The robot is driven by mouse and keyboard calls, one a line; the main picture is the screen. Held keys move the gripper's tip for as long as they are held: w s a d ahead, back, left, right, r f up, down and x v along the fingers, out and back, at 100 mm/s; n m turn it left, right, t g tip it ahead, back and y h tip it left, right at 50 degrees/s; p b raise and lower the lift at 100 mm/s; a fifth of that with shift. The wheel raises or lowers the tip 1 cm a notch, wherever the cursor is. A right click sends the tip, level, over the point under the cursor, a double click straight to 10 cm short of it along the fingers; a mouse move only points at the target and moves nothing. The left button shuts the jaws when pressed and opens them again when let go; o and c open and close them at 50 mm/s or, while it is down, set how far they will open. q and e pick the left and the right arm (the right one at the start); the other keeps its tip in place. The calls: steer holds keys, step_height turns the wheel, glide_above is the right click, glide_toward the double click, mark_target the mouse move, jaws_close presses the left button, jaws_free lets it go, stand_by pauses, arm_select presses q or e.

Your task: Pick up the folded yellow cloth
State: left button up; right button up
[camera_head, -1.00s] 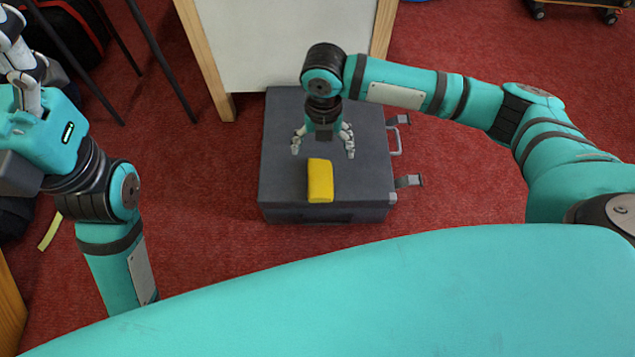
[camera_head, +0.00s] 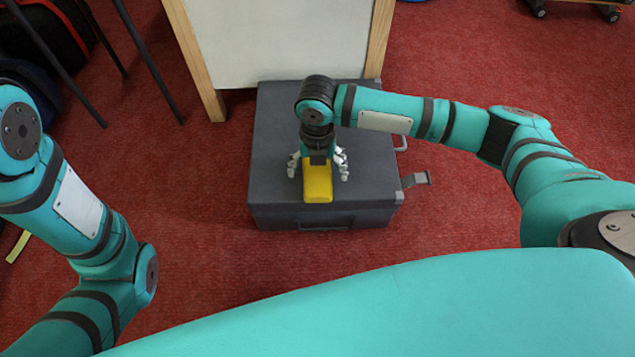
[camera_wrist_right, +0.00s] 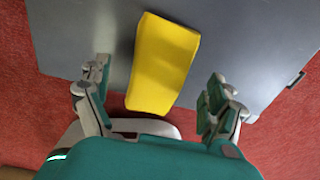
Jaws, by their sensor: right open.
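The folded yellow cloth (camera_head: 318,185) lies on top of a dark grey case (camera_head: 375,180). My right gripper (camera_head: 318,174) is open, with one finger on each side of the cloth in the head view. In the right wrist view the cloth (camera_wrist_right: 162,65) lies between the two spread fingers of the right gripper (camera_wrist_right: 160,105), with a gap on both sides. The far part of the cloth is hidden by the gripper in the head view. My left arm is at the left of the head view; its gripper is out of the picture.
A white board with a wooden frame (camera_head: 280,40) stands just behind the case. Dark thin legs (camera_head: 150,60) and a black and red bag (camera_head: 45,40) are at the upper left. Red carpet (camera_head: 480,215) around the case is mostly free.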

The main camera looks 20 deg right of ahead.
steer(key=shift+f, duration=0.9)
steer(key=shift+r, duration=0.1)
steer(key=shift+c, duration=0.2)
steer(key=c, duration=1.1)
steer(key=shift+c, duration=0.2)
